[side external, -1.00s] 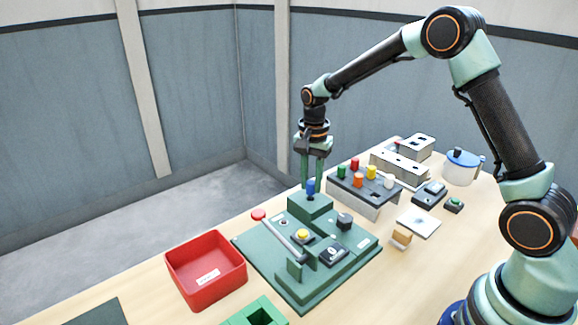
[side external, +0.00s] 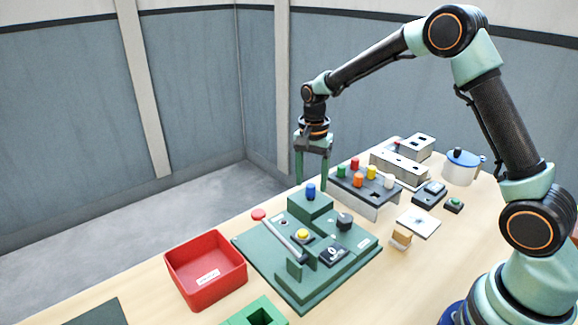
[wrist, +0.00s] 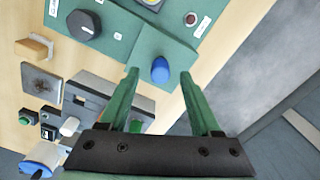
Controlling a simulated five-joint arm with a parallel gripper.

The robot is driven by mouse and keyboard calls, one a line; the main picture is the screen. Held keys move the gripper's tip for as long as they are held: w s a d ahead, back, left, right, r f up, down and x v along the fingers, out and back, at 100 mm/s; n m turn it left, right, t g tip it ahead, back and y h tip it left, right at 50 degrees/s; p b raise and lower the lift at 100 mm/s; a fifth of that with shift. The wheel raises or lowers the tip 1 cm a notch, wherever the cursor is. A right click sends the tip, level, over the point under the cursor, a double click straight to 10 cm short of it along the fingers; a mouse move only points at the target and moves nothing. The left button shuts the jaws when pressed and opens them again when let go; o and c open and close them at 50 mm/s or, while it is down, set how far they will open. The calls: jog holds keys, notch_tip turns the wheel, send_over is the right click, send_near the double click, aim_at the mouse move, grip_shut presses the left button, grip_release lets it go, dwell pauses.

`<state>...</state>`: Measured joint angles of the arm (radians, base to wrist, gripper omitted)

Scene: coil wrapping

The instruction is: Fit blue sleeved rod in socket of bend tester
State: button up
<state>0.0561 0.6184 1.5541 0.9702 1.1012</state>
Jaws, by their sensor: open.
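The blue sleeved rod (side external: 310,191) stands upright in the top of the green block of the bend tester (side external: 285,262). Only its blue sleeve shows above the block; its lower end is hidden. My gripper (side external: 313,180) is open and empty, just behind the rod in the side view and apart from it. In the wrist view the blue sleeve (wrist: 160,70) shows beyond and between the two open fingertips of my gripper (wrist: 159,78). The tester also carries a yellow button, a black knob and a small display (side external: 333,254).
A rack (side external: 363,190) with several coloured caps stands close to the right of my gripper. A red bin (side external: 206,268) sits left of the tester. A tan block (side external: 401,238), a pale plate (side external: 418,222) and a white-and-blue pot (side external: 462,168) lie to the right.

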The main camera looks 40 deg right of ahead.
notch_tip(320, 180, up, 11)
jog(key=shift+f, duration=0.15)
dwell(0.4)
jog(key=s+a+r+n+t, duration=0.25)
jog(key=s+r+n, duration=0.35)
jog(key=s, duration=0.3)
jog(key=s+f+n+t, duration=0.1)
jog(key=s+n+t, duration=0.2)
jog(key=s+n, duration=0.4)
jog(key=s, duration=0.2)
jog(key=shift+s+f, duration=0.15)
jog(key=shift+s, duration=0.15)
